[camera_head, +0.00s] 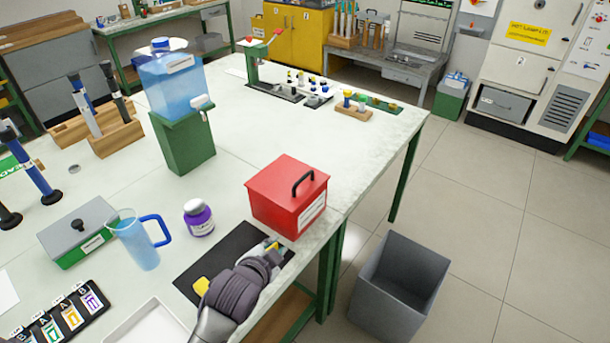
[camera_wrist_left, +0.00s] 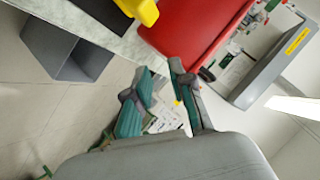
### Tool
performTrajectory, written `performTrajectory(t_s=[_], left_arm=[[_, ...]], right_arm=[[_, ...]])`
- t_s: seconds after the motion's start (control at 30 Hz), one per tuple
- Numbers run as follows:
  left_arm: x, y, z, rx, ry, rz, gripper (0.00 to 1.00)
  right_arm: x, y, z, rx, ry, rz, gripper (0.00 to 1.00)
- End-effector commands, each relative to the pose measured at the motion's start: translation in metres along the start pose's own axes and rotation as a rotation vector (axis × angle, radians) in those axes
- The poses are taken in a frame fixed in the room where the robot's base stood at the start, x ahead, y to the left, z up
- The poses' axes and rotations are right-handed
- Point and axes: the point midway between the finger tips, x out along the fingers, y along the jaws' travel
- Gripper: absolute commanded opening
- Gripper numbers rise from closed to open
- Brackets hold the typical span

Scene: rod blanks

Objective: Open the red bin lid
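The red bin (camera_head: 278,205) stands near the table's front right edge. Its red lid (camera_head: 285,180) lies closed on top, with a black arched handle (camera_head: 303,183) on it. My left gripper (camera_head: 275,251) is low in front of the bin, over the edge of a black mat, apart from the handle. In the left wrist view its two fingers (camera_wrist_left: 160,72) stand apart with nothing between them. My right gripper is in neither view.
A black mat (camera_head: 222,258) with a yellow item (camera_head: 201,286) lies beside my left arm. A purple jar (camera_head: 198,217) and a clear pitcher (camera_head: 136,243) stand left. A grey waste bin (camera_head: 398,285) is on the floor.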

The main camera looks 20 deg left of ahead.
Motion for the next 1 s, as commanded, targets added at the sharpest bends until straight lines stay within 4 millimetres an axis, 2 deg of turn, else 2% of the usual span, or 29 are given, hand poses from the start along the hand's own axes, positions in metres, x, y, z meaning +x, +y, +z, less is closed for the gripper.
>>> performTrajectory(t_s=[0.03, 0.1, 0.23, 0.37, 0.47, 0.8, 1.0], left_arm=[[0.008, -0.016, -0.019, 0.060, 0.056, -0.050, 0.23], [0.015, -0.035, -0.044, 0.145, 0.129, -0.121, 0.23], [0.021, -0.059, -0.074, 0.257, 0.214, -0.214, 0.23], [0.029, -0.066, -0.084, 0.287, 0.235, -0.240, 0.23], [0.042, -0.069, -0.088, 0.286, 0.234, -0.239, 0.23], [0.110, -0.083, -0.106, 0.282, 0.233, -0.236, 0.23], [0.138, -0.087, -0.113, 0.281, 0.233, -0.236, 0.23]], right_arm=[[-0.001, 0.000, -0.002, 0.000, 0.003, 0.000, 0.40], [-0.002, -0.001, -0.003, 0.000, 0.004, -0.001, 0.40], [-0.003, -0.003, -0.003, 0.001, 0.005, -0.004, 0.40], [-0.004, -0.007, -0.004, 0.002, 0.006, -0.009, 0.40], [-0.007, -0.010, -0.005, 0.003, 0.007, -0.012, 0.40], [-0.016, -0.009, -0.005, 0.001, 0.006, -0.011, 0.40], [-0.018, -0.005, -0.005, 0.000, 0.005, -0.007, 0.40]])
